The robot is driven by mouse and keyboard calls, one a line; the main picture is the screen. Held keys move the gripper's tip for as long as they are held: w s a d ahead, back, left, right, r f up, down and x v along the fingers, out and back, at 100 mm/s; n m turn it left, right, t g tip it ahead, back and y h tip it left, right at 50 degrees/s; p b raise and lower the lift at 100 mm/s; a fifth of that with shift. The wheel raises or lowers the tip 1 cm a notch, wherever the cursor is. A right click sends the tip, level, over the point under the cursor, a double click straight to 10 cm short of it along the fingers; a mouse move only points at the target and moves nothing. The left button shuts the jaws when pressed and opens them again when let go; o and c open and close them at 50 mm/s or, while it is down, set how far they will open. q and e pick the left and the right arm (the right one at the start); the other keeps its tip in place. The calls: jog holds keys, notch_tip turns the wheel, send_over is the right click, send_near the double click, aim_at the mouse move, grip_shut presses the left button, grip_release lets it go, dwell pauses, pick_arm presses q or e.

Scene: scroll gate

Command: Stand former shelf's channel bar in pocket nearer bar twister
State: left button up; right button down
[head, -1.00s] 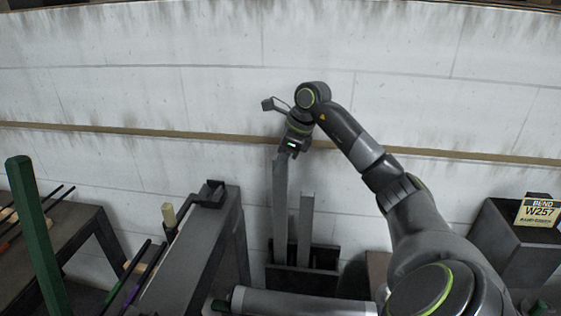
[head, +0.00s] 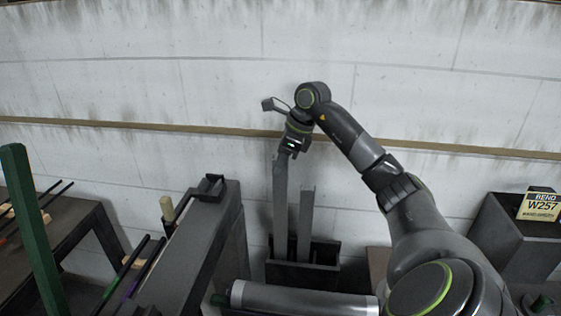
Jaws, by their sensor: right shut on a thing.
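My right gripper (head: 286,150) is shut on the top of a tall grey channel bar (head: 279,198), which stands close to upright. The bar's lower end is hidden at the dark pocket box (head: 302,275), behind its front wall, toward the left side. A second, shorter grey channel bar (head: 306,215) stands upright in the box just right of it, apart from my gripper. I cannot tell from this view whether the held bar touches the pocket floor. No bar twister can be surely made out. My left gripper is not in view.
A grey bench-like machine (head: 190,250) stands left of the box. A light grey cylinder (head: 300,300) lies in front of it. A green post (head: 35,225) and a dark table (head: 75,235) are at left. A yellow-and-black BEND W257 sign (head: 540,206) sits on a dark block at right.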

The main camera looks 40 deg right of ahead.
jog(key=shift+f+b, duration=3.35)
jog(key=shift+f, duration=1)
jog(key=c, duration=0.7)
grip_release()
jog(key=shift+o, duration=0.2)
notch_tip(320, 180, up, 7)
jog(key=p, duration=0.4)
send_over(280, 188)
jog(key=shift+w+d, duration=0.4)
jog(key=shift+d, duration=0.05)
dwell(0.7)
